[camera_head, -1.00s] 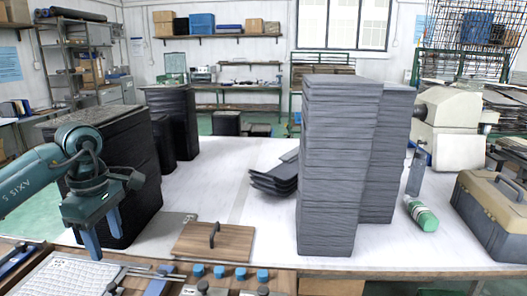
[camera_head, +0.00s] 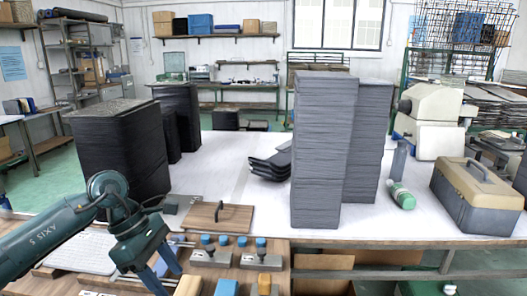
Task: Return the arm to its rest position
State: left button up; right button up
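My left gripper (camera_head: 160,278) shows at the lower left in the head view, at the end of my teal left arm (camera_head: 60,235). Its two blue fingers point down over the wooden work surface at the front. The fingers are apart, with nothing visible between them. My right gripper is not in view.
Tall dark panel stacks (camera_head: 320,150) stand on the white table (camera_head: 235,165), with more black stacks (camera_head: 118,150) at left. A wooden board with a handle (camera_head: 217,217), blue-topped fixtures (camera_head: 262,255), a green-and-white bottle (camera_head: 402,196) and a toolbox (camera_head: 476,195) lie around. The table's middle is fairly clear.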

pick_arm(q)
jog(key=s+d+r+n+t+h, duration=0.1)
jog(key=s+d+n+h, duration=0.3)
jog(key=d+n+h, duration=0.4)
jog(key=s+d+r+n+t+h, duration=0.1)
jog(key=s+d+n+h, duration=0.2)
jog(key=d+h, duration=0.5)
jog(key=a+f+n+t+y+p, duration=0.15)
jog(key=f+n+t+y, duration=0.3)
jog(key=n, duration=0.65)
jog(key=a+f+n+t+y, duration=0.35)
jog(key=n+t, duration=0.25)
jog(key=n, duration=0.4)
jog(key=a+f+n+t+y, duration=0.2)
jog(key=f+n+t+y, duration=0.25)
jog(key=n, duration=0.65)
jog(key=s+a+f+n+g+y, duration=0.2)
jog(key=s+f+n, duration=0.2)
jog(key=s+f, duration=0.1)
jog(key=s+a+f+n+g+y, duration=0.2)
jog(key=s+f+n+g+y, duration=0.1)
jog(key=s+f+n, duration=0.2)
notch_tip(320, 180, down, 2)
jog(key=shift+s+a+f+p, duration=0.2)
jog(key=shift+s+a+p, duration=0.1)
jog(key=shift+s+a, duration=0.15)
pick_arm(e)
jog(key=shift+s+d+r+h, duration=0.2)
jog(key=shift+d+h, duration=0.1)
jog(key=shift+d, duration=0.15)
